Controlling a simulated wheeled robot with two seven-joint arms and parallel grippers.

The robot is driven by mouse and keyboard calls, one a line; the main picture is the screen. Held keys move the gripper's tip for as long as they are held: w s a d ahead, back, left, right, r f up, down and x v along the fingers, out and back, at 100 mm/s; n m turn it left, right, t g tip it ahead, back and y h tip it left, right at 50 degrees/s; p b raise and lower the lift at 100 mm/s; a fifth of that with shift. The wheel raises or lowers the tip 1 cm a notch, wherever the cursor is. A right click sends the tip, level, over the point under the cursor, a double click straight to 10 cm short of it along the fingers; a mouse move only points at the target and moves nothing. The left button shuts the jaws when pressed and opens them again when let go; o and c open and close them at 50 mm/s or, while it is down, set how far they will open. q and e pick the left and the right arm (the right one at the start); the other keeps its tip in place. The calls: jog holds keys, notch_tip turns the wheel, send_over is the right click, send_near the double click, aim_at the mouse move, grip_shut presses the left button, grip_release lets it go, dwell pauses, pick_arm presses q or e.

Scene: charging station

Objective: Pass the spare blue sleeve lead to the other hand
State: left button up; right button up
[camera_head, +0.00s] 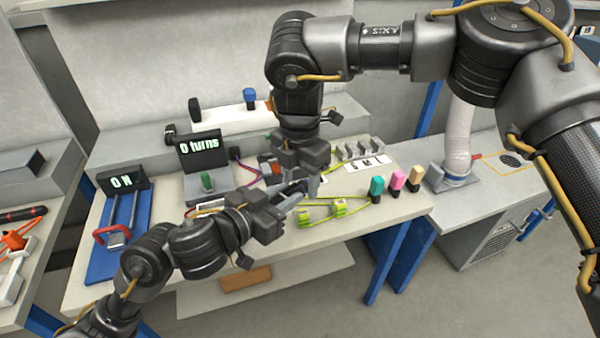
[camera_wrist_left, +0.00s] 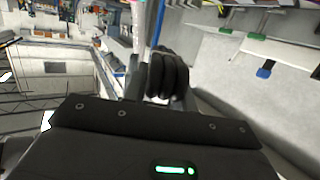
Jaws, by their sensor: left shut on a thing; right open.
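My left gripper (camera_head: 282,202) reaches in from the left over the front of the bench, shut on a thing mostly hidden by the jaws. A small dark blue piece at its tip (camera_head: 299,187) fits the spare blue sleeve lead. My right gripper (camera_head: 304,178) comes down from above, open, with its fingers right at the left gripper's tip. I cannot tell whether it touches the lead. In the left wrist view dark, ribbed forms (camera_wrist_left: 167,75) fill the space before the jaws, and the lead cannot be made out there.
Yellow-green leads with tags (camera_head: 339,207) lie just right of the grippers. Teal (camera_head: 377,187), pink (camera_head: 397,181) and tan sleeves stand at the bench's right edge. A blue-capped piece (camera_head: 249,95) is behind.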

jog(key=c, duration=1.1)
pick_arm(q)
jog(key=o, duration=1.1)
jog(key=shift+c, duration=0.2)
